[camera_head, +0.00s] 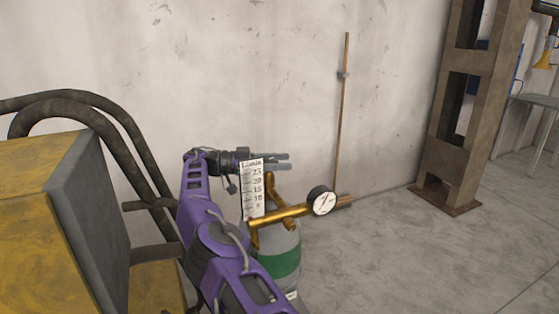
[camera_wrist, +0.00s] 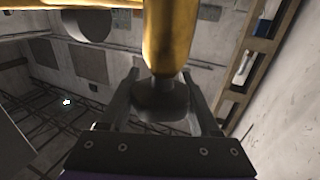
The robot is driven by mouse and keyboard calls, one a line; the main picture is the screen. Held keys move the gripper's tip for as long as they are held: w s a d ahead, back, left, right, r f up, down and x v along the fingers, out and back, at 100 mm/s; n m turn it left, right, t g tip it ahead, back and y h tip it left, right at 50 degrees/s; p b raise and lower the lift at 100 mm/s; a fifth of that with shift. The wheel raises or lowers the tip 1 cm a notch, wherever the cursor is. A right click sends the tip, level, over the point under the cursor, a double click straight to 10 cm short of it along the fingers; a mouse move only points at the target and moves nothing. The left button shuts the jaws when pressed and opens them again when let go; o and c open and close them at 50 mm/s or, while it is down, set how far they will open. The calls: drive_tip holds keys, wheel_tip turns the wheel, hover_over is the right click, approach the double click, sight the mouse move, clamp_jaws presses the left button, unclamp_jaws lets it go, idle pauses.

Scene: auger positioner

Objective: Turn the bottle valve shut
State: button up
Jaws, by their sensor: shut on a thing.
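The gas bottle (camera_head: 280,262), grey with a green band, stands on the floor in the head view, partly hidden by my arm. Brass fittings (camera_head: 285,214) with a round white gauge (camera_head: 323,201) sit on top. A white L/min scale (camera_head: 253,190) stands beside them. My gripper (camera_head: 281,161) is above the brass upright, with its fingers pointing right. In the wrist view, my gripper (camera_wrist: 160,88) is shut on a dark grey valve knob (camera_wrist: 160,98), one finger on each side. A brass stem (camera_wrist: 164,40) meets the knob. The knob's marking or turned position cannot be told.
A yellow and grey machine (camera_head: 50,220) with thick dark hoses (camera_head: 95,100) stands close on the left. A thin brown rod (camera_head: 342,120) stands by the wall behind the bottle. A brown steel column (camera_head: 460,110) is at right. The floor between is clear.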

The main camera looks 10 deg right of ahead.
drive_tip(key=o, duration=1.4)
drive_tip(key=shift+c, duration=0.2)
wheel_tip(320, 180, up, 10)
drive_tip(key=p, duration=0.3)
